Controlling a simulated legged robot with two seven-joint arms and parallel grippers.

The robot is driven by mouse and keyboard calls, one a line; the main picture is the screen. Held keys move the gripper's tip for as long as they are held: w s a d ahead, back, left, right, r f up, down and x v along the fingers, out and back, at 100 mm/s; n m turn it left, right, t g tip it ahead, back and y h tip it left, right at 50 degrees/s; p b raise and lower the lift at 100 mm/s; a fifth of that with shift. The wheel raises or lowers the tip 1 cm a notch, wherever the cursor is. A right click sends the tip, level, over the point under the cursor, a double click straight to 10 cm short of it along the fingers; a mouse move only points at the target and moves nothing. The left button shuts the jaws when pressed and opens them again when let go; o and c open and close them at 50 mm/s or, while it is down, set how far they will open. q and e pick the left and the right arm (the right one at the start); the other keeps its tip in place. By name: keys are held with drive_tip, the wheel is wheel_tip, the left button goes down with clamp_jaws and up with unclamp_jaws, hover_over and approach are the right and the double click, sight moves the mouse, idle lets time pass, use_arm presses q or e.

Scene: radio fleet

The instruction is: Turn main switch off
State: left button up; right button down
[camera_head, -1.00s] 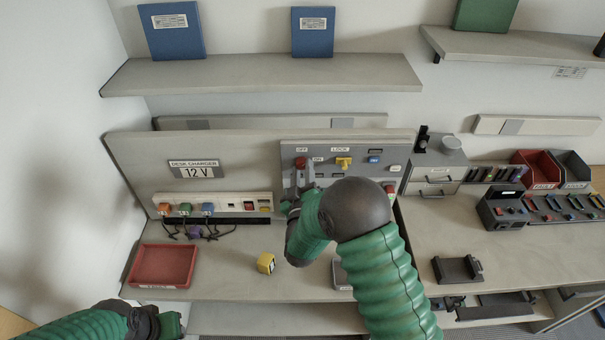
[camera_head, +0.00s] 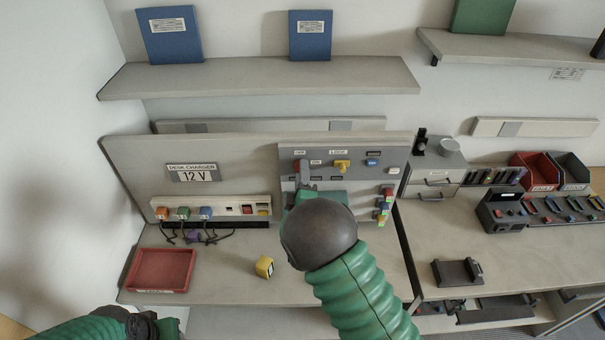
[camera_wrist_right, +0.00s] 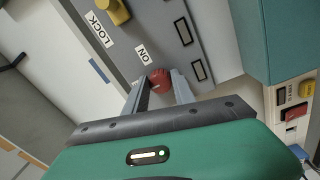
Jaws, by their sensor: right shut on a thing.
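The grey switch panel (camera_head: 365,153) stands upright at the back of the desk. Its red switch knob (camera_head: 297,165) sits at upper left, below an OFF label and beside an ON label. My right gripper (camera_head: 303,175) is at this knob, shut on it. In the right wrist view the red knob (camera_wrist_right: 159,79) is between the two fingertips (camera_wrist_right: 160,88), with the ON label just above it. My left gripper (camera_head: 170,326) is low at the left edge, away from the panel; its fingers are not clear.
A yellow knob (camera_head: 342,166) by the LOCK label and a blue button (camera_head: 372,162) are close to the right. A charger strip (camera_head: 232,207) with coloured plugs is to the left. A red tray (camera_head: 161,269) and a yellow block (camera_head: 264,267) lie on the desk.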

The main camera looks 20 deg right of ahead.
drive_tip(key=shift+a, duration=0.2)
drive_tip(key=c, duration=1.2)
unclamp_jaws()
drive_tip(key=shift+o, duration=0.8)
drive_tip(key=shift+a, duration=0.15)
